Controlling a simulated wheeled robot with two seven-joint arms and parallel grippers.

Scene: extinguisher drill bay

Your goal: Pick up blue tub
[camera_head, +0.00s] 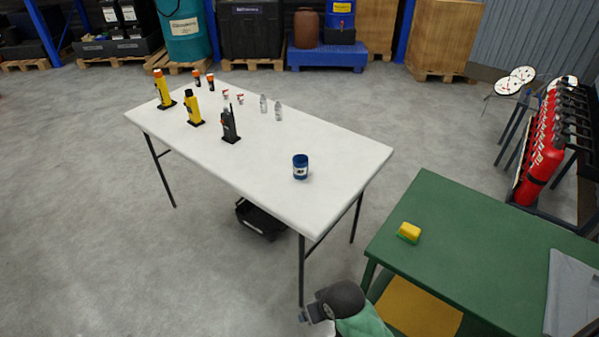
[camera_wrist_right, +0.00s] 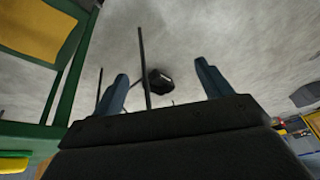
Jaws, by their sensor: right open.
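The blue tub (camera_head: 300,160) stands upright on the white table (camera_head: 250,175), near its front right end, with a pale label on its side. My right arm (camera_head: 345,300) shows at the bottom of the head view, in front of the white table and lower than its top. In the right wrist view the fingers of my right gripper (camera_wrist_right: 161,76) are spread apart with nothing between them. The tub is not seen in the wrist view, so the gripper is well apart from it. My left gripper is not in view.
A green table (camera_head: 470,250) with a yellow-green sponge (camera_head: 409,231) stands at right. Yellow and black handheld devices (camera_head: 194,108), small bottles (camera_head: 278,112) and other items fill the white table's far left. A black crate (camera_head: 260,218) lies beneath. Room around the tub is clear.

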